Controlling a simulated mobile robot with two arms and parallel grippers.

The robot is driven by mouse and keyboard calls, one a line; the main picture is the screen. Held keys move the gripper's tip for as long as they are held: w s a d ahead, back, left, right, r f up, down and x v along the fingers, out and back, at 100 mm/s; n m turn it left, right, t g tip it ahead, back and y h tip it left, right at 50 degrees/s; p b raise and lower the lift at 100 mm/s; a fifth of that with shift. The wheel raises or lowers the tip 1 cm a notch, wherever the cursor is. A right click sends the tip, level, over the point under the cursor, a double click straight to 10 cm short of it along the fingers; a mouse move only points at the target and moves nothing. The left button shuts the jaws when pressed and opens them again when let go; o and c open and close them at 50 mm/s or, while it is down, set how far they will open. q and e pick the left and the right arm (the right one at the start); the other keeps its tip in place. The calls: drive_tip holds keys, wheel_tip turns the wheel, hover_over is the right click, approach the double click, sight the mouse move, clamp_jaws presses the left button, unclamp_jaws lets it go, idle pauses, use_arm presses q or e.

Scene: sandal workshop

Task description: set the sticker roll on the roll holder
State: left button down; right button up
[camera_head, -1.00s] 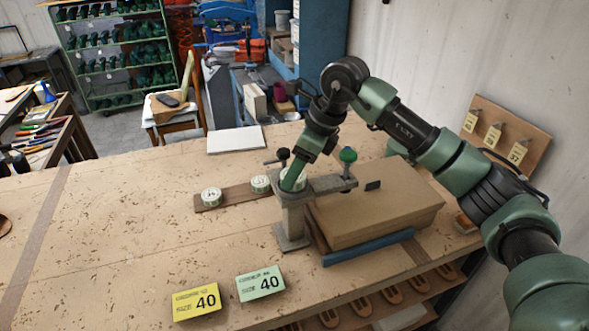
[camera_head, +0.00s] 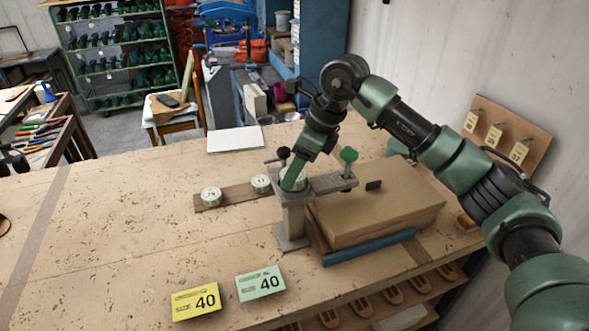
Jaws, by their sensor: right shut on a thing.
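My right gripper (camera_head: 290,184) points down over the bench and is shut on a white-and-green sticker roll (camera_head: 302,180), which it partly hides. The grip is at the top of a grey metal stand (camera_head: 293,219). Two similar sticker rolls, one at the left (camera_head: 211,196) and one nearer the gripper (camera_head: 261,183), sit on a flat dark wooden strip (camera_head: 236,194), which looks like the roll holder. The held roll is in line with them, to their right. Whether it touches the strip is hidden by the gripper and stand. My left gripper is not in view.
A large brown box (camera_head: 385,208) stands right of the stand, with a blue bar (camera_head: 369,247) before it. A green knob (camera_head: 348,155) rises beside the gripper. Yellow (camera_head: 196,302) and green (camera_head: 260,284) size cards lie in front.

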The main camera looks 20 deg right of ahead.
drive_tip(key=shift+f, duration=0.3)
drive_tip(key=shift+r, duration=0.2)
idle(0.3)
drive_tip(key=shift+r, duration=0.5)
drive_tip(key=shift+r, duration=0.15)
idle(0.6)
drive_tip(key=shift+f+b, duration=0.6)
drive_tip(key=shift+f, duration=0.25)
idle(0.4)
drive_tip(key=shift+r, duration=0.2)
drive_tip(key=shift+r+p, duration=0.45)
drive_tip(key=shift+r, duration=0.2)
idle(0.8)
